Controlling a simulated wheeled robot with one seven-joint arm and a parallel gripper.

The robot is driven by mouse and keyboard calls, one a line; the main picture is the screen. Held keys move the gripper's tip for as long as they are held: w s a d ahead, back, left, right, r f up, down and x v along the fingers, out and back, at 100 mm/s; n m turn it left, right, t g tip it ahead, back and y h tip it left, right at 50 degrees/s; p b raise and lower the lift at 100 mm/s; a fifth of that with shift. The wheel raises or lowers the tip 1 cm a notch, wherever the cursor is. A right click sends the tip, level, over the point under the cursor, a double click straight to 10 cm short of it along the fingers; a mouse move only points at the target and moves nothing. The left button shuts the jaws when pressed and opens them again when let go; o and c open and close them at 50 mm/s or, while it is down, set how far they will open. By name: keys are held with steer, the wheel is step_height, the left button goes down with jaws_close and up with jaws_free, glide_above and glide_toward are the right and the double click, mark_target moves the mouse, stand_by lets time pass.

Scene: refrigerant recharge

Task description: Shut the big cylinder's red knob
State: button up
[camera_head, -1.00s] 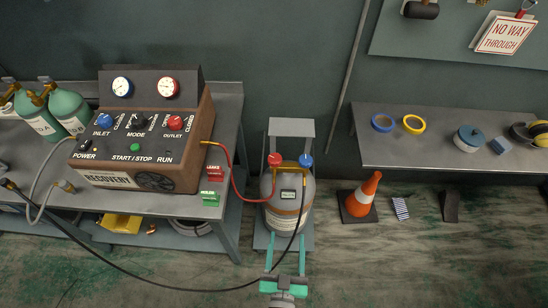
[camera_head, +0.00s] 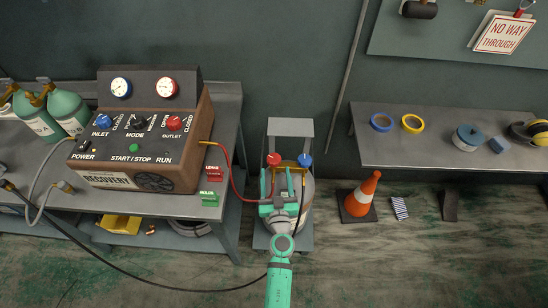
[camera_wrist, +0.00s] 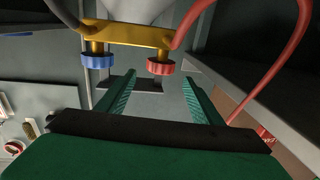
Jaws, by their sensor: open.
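The big cylinder (camera_head: 307,197) stands upright on a stand between the bench and the shelf, partly hidden by my arm in the head view. On its top are a red knob (camera_head: 274,159) on the left and a blue knob (camera_head: 305,160) on the right. In the wrist view the red knob (camera_wrist: 161,67) hangs from a brass bar (camera_wrist: 130,36), with the blue knob (camera_wrist: 97,62) to its left. My gripper (camera_wrist: 158,80) is open and empty. Its fingers point toward the red knob, which shows in the gap just beyond the fingertips, with no contact visible.
A red hose (camera_head: 237,178) curves from the recovery machine (camera_head: 145,140) to the cylinder, and shows on the right in the wrist view (camera_wrist: 272,70). A dark hose trails across the floor. An orange cone (camera_head: 362,195) stands right of the cylinder.

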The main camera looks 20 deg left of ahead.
mark_target(274, 164)
steer(key=x, duration=0.6)
steer(key=shift+w, duration=0.35)
steer(key=shift+w+a, duration=0.45)
steer(key=shift+w, duration=0.05)
steer(key=shift+w, duration=0.1)
steer(key=c, duration=1.1)
steer(key=shift+o, duration=0.2)
